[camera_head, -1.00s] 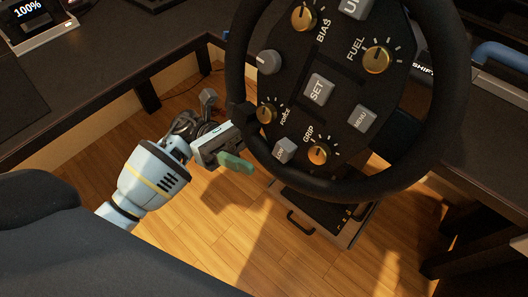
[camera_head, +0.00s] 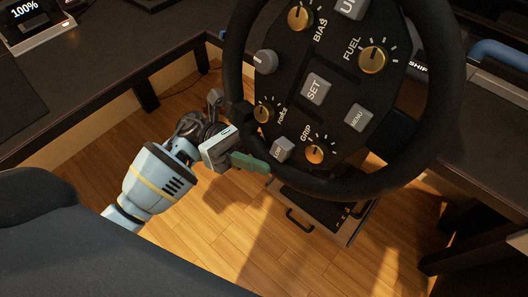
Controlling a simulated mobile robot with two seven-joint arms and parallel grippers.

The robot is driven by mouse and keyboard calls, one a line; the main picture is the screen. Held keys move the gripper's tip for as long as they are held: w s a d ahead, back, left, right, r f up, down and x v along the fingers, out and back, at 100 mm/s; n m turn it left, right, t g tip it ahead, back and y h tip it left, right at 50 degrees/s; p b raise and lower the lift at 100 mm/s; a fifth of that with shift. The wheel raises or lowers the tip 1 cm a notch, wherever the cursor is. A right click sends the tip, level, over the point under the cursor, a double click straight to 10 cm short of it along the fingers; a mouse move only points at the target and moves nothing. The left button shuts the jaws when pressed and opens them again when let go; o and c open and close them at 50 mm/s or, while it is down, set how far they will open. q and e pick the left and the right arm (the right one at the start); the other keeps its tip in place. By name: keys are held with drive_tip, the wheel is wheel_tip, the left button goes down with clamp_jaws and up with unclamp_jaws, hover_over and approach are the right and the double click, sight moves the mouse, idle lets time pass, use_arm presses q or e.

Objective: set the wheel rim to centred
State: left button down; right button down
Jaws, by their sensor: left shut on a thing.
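The black wheel rim (camera_head: 447,119) fills the upper right. Its hub (camera_head: 333,117) is rotated counter-clockwise: the SET, FUEL and BIAS labels run steeply up to the right. My left gripper (camera_head: 250,146) is at the rim's lower left, shut on it. One green finger (camera_head: 252,163) shows along the near side of the rim; the other finger is hidden. My right gripper is out of view.
A dark desk (camera_head: 120,62) spans the upper left, with a small display (camera_head: 30,17) reading 100%. A pedal unit (camera_head: 318,207) stands on the wooden floor below the wheel. A dark seat (camera_head: 80,245) fills the lower left. Open floor (camera_head: 228,236) lies between.

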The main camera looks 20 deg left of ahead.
sight(249, 140)
use_arm(q)
drive_tip(key=shift+w+a+r+m+g+y+b, duration=0.1)
drive_tip(key=shift+a+m+g+y+b, duration=0.1)
drive_tip(key=shift+a+y, duration=0.2)
drive_tip(key=shift+w+a+r+m+g+y+b, duration=0.1)
drive_tip(key=shift+a+m+g+y+b, duration=0.1)
drive_tip(key=shift+a+y, duration=0.2)
drive_tip(key=shift+w+a+r+m+g+y+b, duration=0.15)
drive_tip(key=shift+w+a+r+y+b, duration=0.1)
drive_tip(key=shift+a+y, duration=0.15)
drive_tip(key=shift+w+a+r+m+g+y+b, duration=0.1)
drive_tip(key=shift+a+r+m+g+y+b, duration=0.1)
drive_tip(key=shift+a+y, duration=0.2)
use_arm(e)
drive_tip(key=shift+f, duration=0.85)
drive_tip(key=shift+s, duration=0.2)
use_arm(q)
drive_tip(key=c, duration=1.2)
unclamp_jaws()
drive_tip(key=shift+c, duration=0.2)
drive_tip(key=shift+o, duration=0.6)
drive_tip(key=shift+s+r, duration=0.1)
drive_tip(key=shift+s, duration=0.05)
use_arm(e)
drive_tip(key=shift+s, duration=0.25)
